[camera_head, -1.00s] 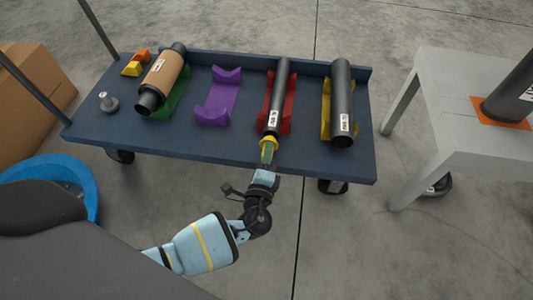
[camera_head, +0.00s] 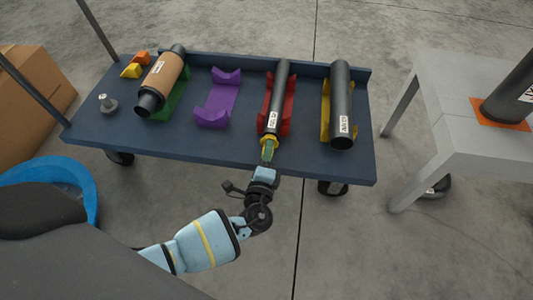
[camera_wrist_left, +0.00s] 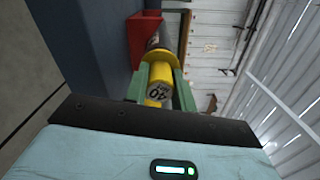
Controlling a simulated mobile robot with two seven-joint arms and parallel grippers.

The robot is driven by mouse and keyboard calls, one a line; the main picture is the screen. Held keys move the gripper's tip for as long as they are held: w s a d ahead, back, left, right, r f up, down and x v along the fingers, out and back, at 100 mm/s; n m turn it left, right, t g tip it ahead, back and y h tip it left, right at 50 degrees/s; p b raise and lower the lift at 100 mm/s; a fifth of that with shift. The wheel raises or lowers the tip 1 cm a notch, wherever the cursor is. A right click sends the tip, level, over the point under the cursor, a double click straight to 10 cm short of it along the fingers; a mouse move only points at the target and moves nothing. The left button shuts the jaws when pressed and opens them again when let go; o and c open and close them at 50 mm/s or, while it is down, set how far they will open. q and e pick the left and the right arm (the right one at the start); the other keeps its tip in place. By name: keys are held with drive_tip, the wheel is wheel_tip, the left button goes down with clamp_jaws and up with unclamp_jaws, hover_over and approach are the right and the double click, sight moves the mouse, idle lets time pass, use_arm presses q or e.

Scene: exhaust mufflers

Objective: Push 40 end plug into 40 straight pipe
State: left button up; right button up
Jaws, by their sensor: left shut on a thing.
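The pipe has a white label and lies in a red cradle (camera_head: 287,117) on the blue cart. My left gripper (camera_head: 267,153) is shut on the plug, at the cart's near edge. My right gripper is not in view.
The blue cart (camera_head: 200,146) also holds a tan and black muffler (camera_head: 162,80), an empty purple cradle (camera_head: 217,104), a thicker black pipe (camera_head: 341,100) in a yellow cradle, and a small grey part (camera_head: 107,103). A grey table (camera_head: 455,140) stands at right, a blue bin (camera_head: 80,176) at left.

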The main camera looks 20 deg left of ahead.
use_arm(q)
drive_tip(key=shift+w+a, duration=0.1)
drive_tip(key=shift+w, duration=0.3)
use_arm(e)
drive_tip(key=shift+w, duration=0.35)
use_arm(q)
drive_tip(key=shift+w+a, duration=0.1)
drive_tip(key=shift+w, duration=0.3)
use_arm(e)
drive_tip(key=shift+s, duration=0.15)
use_arm(q)
drive_tip(key=o, duration=1.1)
drive_tip(key=shift+c, duration=0.2)
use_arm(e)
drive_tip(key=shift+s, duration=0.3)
use_arm(q)
drive_tip(key=shift+s, duration=0.1)
drive_tip(key=p+v, duration=0.2)
drive_tip(key=v, duration=0.5)
drive_tip(key=shift+s+p, duration=0.25)
drive_tip(key=shift+p, duration=0.1)
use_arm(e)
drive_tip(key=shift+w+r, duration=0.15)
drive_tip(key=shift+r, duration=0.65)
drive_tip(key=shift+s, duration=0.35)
